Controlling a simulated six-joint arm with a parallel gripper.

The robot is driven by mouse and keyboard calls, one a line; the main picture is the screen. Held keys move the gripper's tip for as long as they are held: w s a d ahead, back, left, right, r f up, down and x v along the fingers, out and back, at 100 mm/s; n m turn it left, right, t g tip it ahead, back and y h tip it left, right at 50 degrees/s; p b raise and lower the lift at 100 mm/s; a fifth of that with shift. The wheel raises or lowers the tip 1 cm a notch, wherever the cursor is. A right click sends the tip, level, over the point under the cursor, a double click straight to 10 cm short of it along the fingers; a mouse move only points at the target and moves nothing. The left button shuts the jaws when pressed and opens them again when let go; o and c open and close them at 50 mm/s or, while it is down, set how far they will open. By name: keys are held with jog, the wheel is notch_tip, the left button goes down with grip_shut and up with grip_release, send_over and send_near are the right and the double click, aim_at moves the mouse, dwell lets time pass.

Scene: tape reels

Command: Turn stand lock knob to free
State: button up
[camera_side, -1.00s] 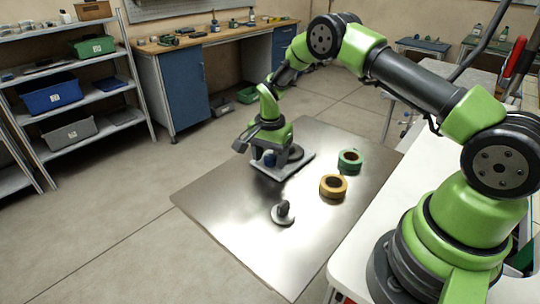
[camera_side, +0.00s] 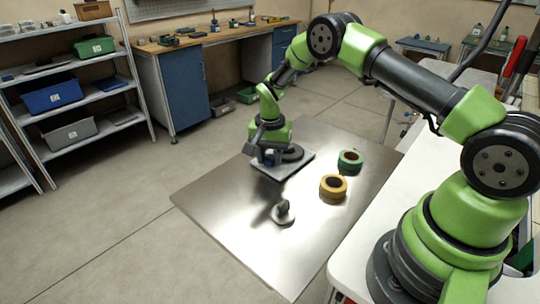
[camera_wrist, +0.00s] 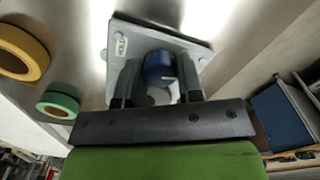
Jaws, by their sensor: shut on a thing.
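The stand (camera_side: 284,170) is a grey square base plate on the steel sheet, with a dark round part (camera_side: 293,153) on it. Its blue lock knob (camera_wrist: 158,62) sits between my two fingers in the wrist view. My gripper (camera_wrist: 160,75) points down over the stand and is shut on the knob, one finger on each side. In the side view the gripper (camera_side: 268,154) largely hides the knob. A small pale label (camera_wrist: 120,45) shows on the stand plate; I cannot read it.
A yellow tape reel (camera_side: 333,187) and a green tape reel (camera_side: 350,161) lie right of the stand. A grey disc with an upright dark piece (camera_side: 283,212) stands nearer the front. The steel sheet (camera_side: 235,210) is clear at front left.

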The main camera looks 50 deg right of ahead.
jog(key=shift+n, duration=1.5)
jog(key=shift+d, duration=0.1)
jog(key=o, duration=0.9)
